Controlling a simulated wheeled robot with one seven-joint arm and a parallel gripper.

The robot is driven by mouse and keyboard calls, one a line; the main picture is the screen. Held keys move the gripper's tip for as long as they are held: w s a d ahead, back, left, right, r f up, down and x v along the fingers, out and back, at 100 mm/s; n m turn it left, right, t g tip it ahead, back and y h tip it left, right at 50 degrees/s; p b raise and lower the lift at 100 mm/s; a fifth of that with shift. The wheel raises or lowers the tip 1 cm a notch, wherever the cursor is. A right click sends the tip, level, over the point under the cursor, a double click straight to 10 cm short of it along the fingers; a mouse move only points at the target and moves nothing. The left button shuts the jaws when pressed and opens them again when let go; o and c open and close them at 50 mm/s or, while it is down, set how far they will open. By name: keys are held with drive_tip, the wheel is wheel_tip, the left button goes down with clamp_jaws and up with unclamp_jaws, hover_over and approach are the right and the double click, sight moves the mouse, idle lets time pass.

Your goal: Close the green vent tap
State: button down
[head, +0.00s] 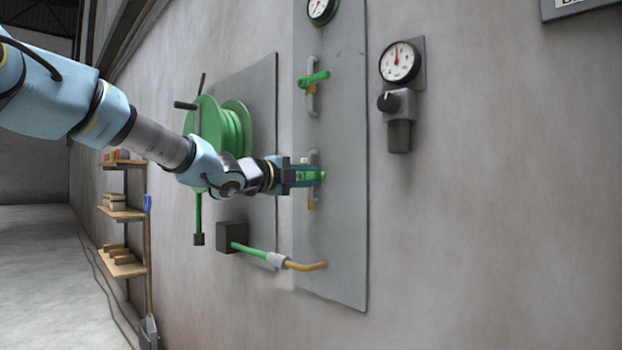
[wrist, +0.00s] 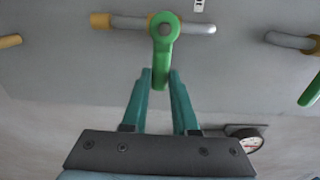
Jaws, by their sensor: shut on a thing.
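A green tap (wrist: 164,45) with a lever handle sits on a short grey pipe with a brass end in the wrist view. Its lever stands across the pipe and its tip lies between the two teal fingers. My gripper (wrist: 161,78) is shut on this lever. In the head view my gripper (head: 306,176) is at the lower tap on the grey panel and hides most of it. A second green tap (head: 314,79) sits higher on the same panel, its handle across its upright pipe. I cannot read which tap is labelled vent.
A green hose reel (head: 222,127) hangs behind my wrist. A green wand with a brass tip (head: 305,267) juts out below. A round gauge with a black-knobbed regulator (head: 400,62) is on the wall to the right. Shelves (head: 122,212) stand further back. The wall at lower right is clear.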

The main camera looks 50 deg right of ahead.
drive_tip(key=c, duration=0.7)
unclamp_jaws()
drive_tip(key=shift+a, duration=0.1)
drive_tip(key=a, duration=1)
drive_tip(key=shift+w+a+b, duration=0.3)
